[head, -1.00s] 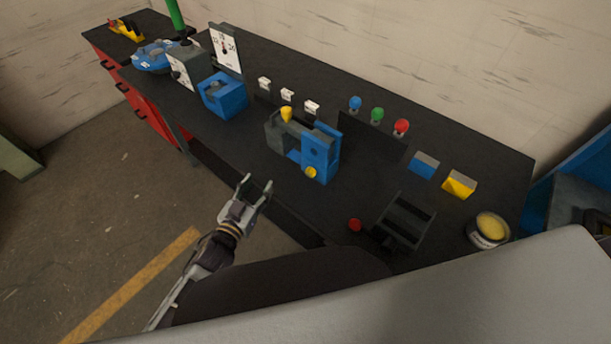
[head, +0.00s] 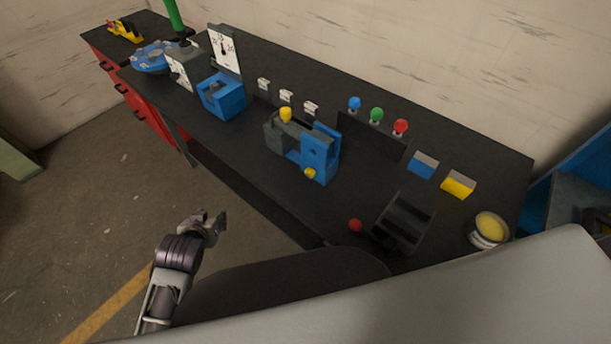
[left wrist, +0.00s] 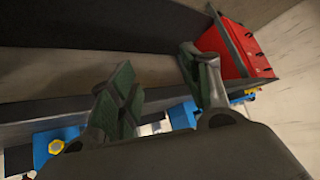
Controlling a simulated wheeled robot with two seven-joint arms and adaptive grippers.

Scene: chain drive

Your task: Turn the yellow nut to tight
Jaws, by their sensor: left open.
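The yellow nut (head: 309,173) sits low on the near face of the blue block (head: 320,150) of a grey and blue fixture on the bench. It also shows at the lower left of the left wrist view (left wrist: 56,146), left of the fingers. My left gripper (head: 213,218) is open and empty. It is off the bench's front edge, below and left of the nut in the head view, and apart from it. Its two green-padded fingers (left wrist: 158,78) stand apart in the wrist view. My right gripper is not in view.
A yellow knob (head: 286,115) tops the fixture's grey part. A blue open block (head: 222,96) stands to its left. A red button (head: 355,225) and a dark slotted holder (head: 404,222) are to its right. The floor beside the bench is clear.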

